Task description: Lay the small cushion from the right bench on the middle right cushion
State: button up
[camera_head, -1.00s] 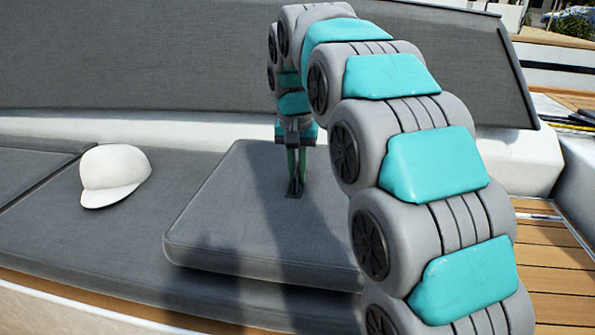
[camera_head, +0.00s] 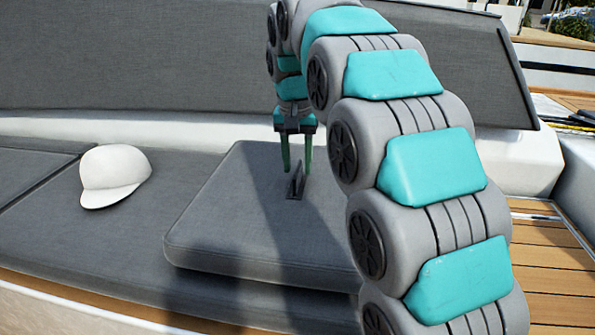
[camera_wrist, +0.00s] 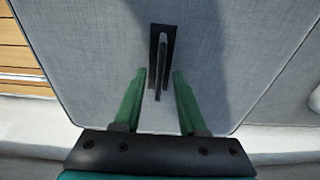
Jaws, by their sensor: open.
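The small cushion (camera_head: 230,215) is a thick grey square with a black strap-like handle (camera_head: 296,183) standing on its top. It lies flat on a longer grey seat cushion (camera_head: 130,235); its right part is hidden behind my arm. I cannot tell whether that seat cushion is the one called middle right. My gripper (camera_head: 296,166) points down with its green fingers apart, just above the handle. In the wrist view the open fingers (camera_wrist: 160,75) stand on either side of the handle (camera_wrist: 162,45), with gaps to it.
A white cap (camera_head: 113,175) lies on the seat cushion left of the small cushion. A seam and another grey cushion (camera_head: 30,170) are further left. A grey backrest (camera_head: 150,60) rises behind. Wooden decking (camera_head: 550,262) is at right.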

jog(key=shift+s+r, duration=0.15)
jog(key=shift+r, duration=1.05)
jog(key=shift+s+r, duration=0.15)
jog(key=shift+r, duration=1)
jog(key=shift+s, duration=0.1)
